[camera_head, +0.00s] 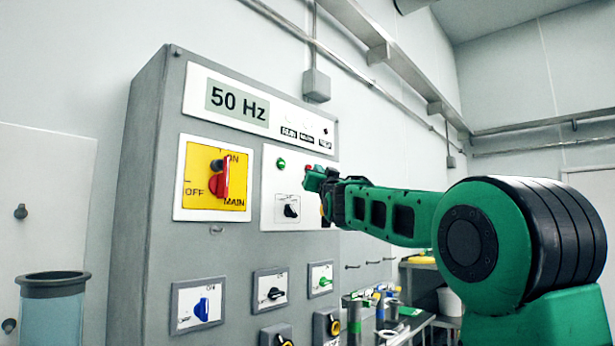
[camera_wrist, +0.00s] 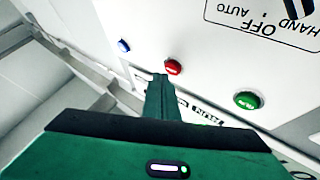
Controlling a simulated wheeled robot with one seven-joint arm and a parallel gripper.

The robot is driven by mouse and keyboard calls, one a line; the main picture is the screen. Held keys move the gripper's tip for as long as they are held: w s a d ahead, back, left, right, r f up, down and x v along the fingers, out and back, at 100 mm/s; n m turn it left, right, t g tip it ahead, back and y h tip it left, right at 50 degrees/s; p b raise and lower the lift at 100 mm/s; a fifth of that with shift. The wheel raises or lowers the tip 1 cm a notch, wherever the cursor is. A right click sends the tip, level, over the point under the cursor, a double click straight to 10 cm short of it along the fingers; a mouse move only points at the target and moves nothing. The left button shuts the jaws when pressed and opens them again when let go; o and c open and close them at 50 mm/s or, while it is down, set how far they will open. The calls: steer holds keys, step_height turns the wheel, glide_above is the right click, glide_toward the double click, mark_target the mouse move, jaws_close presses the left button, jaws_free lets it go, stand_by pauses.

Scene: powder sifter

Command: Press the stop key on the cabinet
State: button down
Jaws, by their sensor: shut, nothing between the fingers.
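The grey cabinet (camera_head: 150,215) carries a white panel with a green button (camera_head: 281,163) and a red button (camera_head: 307,168), which I take to be the stop key. In the wrist view the red button (camera_wrist: 173,67) sits just beyond my fingertips, with the green button (camera_wrist: 247,100) to the right and a blue button (camera_wrist: 123,45) to the left. My gripper (camera_head: 314,180) is shut and empty, pointing at the panel close to the red button. It also shows in the wrist view (camera_wrist: 160,80). I cannot tell whether the fingertips touch the button.
A black selector (camera_head: 291,209) is below the green button. A red main switch (camera_head: 221,178) on a yellow plate is to the left, under the 50 Hz display (camera_head: 237,103). Smaller switches line the lower cabinet. A bench with equipment stands behind at right.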

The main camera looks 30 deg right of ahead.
steer(key=shift+w+a, duration=0.1)
steer(key=shift+w, duration=0.1)
steer(key=shift+w+a, duration=0.15)
steer(key=shift+w, duration=0.3)
stand_by(0.8)
steer(key=shift+s, duration=0.2)
steer(key=shift+s+d, duration=0.25)
steer(key=shift+s, duration=0.35)
steer(key=s, duration=0.1)
steer(key=s+d, duration=0.1)
steer(key=s, duration=0.2)
steer(key=shift+s+d, duration=0.35)
stand_by(0.3)
stand_by(0.7)
